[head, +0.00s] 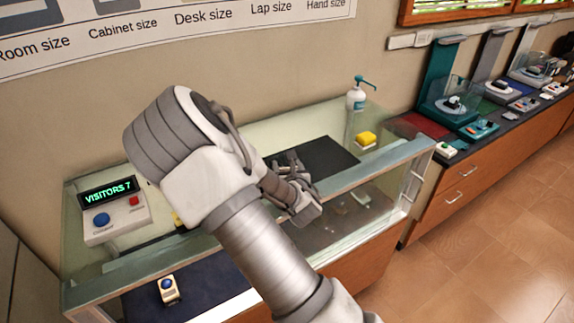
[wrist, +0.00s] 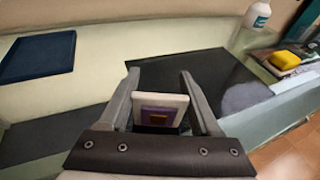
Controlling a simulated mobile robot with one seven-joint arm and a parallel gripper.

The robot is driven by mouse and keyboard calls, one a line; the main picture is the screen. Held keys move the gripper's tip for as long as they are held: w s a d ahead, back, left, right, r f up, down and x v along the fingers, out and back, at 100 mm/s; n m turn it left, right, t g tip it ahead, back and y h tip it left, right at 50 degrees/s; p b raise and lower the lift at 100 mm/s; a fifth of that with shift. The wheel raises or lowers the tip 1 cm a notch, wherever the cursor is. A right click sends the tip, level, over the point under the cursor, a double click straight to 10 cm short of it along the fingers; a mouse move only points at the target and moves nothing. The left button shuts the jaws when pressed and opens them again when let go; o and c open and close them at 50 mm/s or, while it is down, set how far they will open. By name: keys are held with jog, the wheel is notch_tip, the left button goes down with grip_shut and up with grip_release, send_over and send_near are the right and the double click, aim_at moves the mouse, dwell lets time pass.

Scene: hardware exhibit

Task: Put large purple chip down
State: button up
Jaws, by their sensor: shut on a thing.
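My gripper (head: 298,185) is over the glass display counter (head: 375,165), close to a black mat (head: 325,155) on its top. In the wrist view my gripper (wrist: 160,80) is shut on the large purple chip (wrist: 157,101), a square piece with a pale rim and a purple middle. The chip stands upright between the fingers. The black mat (wrist: 220,85) lies beyond and below it. The height of the chip above the surface is unclear. In the head view my arm and gripper hide the chip.
A pump bottle (head: 356,98) and a yellow sponge (head: 365,138) stand right of the mat. A visitor counter box (head: 115,210) is at the left. A dark blue tray (wrist: 38,55) shows in the wrist view. The mat's visible part is bare.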

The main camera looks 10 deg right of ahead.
jog(key=shift+f, duration=0.1)
jog(key=o, duration=1.4)
jog(key=shift+r, duration=0.2)
